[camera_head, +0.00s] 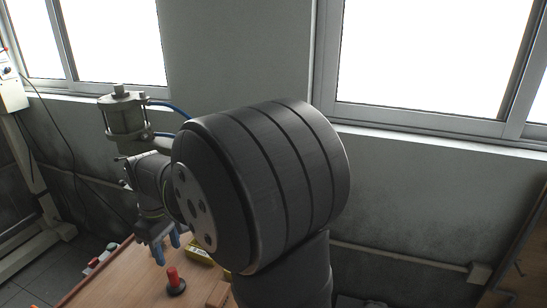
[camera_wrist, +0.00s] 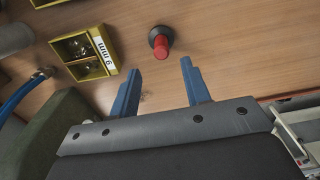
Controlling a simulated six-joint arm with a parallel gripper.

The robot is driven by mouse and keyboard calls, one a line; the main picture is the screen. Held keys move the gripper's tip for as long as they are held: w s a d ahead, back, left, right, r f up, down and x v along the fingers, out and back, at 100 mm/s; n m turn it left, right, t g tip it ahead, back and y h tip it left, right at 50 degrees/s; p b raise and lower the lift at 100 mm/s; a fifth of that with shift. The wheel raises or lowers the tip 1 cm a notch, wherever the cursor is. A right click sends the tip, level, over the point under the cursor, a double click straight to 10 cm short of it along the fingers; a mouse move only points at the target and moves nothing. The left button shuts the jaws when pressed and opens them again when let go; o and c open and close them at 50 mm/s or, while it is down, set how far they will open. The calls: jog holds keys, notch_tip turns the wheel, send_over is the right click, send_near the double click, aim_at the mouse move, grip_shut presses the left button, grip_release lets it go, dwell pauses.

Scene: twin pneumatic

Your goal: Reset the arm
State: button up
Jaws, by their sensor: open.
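My gripper (camera_wrist: 162,85) is open in the wrist view, its two blue fingers apart with nothing between them. In the head view my gripper (camera_head: 165,250) hangs over the wooden table, its blue fingers pointing down. A red peg-like piece on a black round base (camera_wrist: 160,41) stands on the table just beyond the fingertips. It also shows in the head view (camera_head: 173,277), close to the fingers but apart from them.
A yellow box marked "9 mm" (camera_wrist: 108,51) holds small metal parts and sits left of the red piece. The wooden table (camera_head: 123,280) has bare room around it. A blue hose (camera_wrist: 20,98) runs at the left. Windows and a wall stand behind.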

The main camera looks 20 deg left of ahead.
aim_at(174, 270)
notch_tip(174, 270, down, 10)
jog(key=shift+f, duration=0.15)
notch_tip(174, 270, up, 3)
jog(key=shift+r, duration=0.55)
jog(key=shift+f, duration=0.15)
